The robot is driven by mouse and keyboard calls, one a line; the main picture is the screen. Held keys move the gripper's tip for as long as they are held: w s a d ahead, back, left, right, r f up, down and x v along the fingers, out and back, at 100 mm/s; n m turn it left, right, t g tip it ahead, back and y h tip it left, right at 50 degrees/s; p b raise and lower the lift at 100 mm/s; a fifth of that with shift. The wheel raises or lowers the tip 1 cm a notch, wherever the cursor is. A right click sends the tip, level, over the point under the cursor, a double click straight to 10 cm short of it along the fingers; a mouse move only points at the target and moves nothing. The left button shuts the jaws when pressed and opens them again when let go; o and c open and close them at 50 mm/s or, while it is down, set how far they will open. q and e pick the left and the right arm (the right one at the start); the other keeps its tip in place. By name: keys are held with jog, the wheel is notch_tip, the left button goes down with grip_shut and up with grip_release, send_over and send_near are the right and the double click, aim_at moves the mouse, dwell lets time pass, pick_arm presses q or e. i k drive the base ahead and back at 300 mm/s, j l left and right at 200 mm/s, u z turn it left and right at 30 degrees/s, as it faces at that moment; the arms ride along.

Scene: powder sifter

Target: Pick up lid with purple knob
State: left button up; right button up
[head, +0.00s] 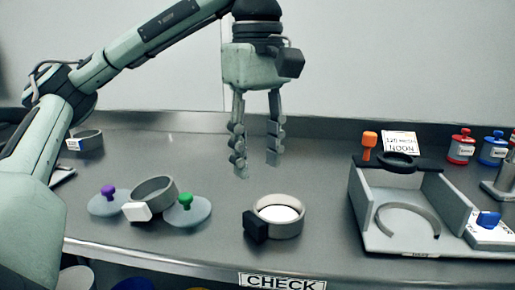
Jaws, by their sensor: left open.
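The lid with the purple knob (108,204) lies flat on the steel table at the left, its round grey disc under an upright purple knob. A second lid with a green knob (187,212) lies to its right, with a grey ring with a white block (152,193) between the two. My left gripper (256,170) points down with its fingers apart and nothing between them. It is to the right of the purple-knob lid and higher, above the table near the middle. My right gripper is not in view.
A sieve ring with a dark block (278,218) stands on the table near the gripper. A grey stand (364,215) with an orange knob is at the right, with red (461,149) and blue (493,150) jars behind. Another ring (88,140) is at the back left. The CHECK label marks the front edge.

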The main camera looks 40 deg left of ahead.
aim_at(109, 203)
jog(key=k+l, duration=0.8)
